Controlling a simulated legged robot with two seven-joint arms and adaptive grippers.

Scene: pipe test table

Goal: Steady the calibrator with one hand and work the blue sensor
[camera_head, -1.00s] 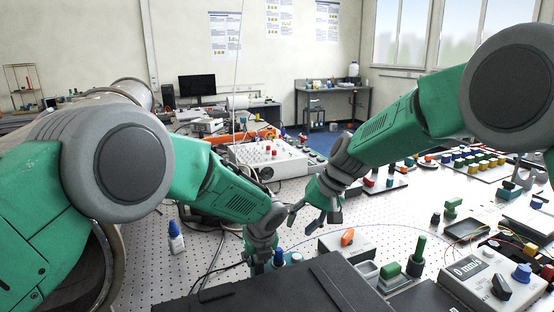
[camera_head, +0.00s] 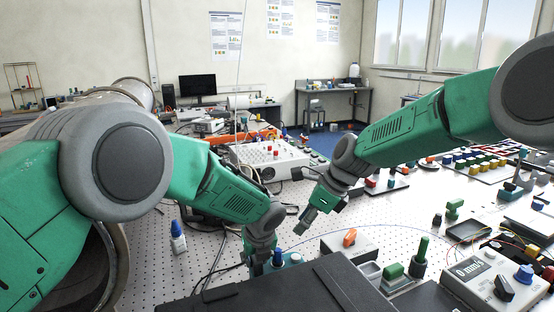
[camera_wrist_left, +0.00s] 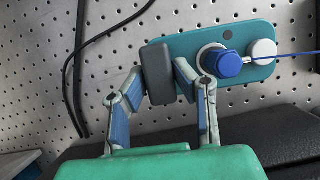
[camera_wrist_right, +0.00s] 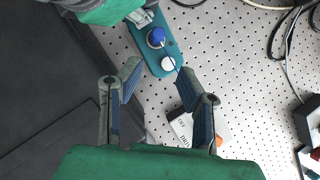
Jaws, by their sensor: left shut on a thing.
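The calibrator is a teal plate (camera_wrist_left: 262,38) lying on the perforated table, with a dark grey block (camera_wrist_left: 158,72) at one end. My left gripper (camera_wrist_left: 158,85) is shut on the grey block, apart from the blue sensor. My right gripper (camera_wrist_right: 155,82) is open and empty above the plate; in the head view it hangs up and right of the calibrator (camera_head: 292,259).
A dark flat surface (camera_head: 260,292) fills the near edge. A grey box with an orange knob (camera_head: 349,238) stands right of the calibrator. A blue-capped bottle (camera_head: 178,238) stands at left. A meter box (camera_head: 480,280) with wires is at right. Loose black cables lie behind the left gripper.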

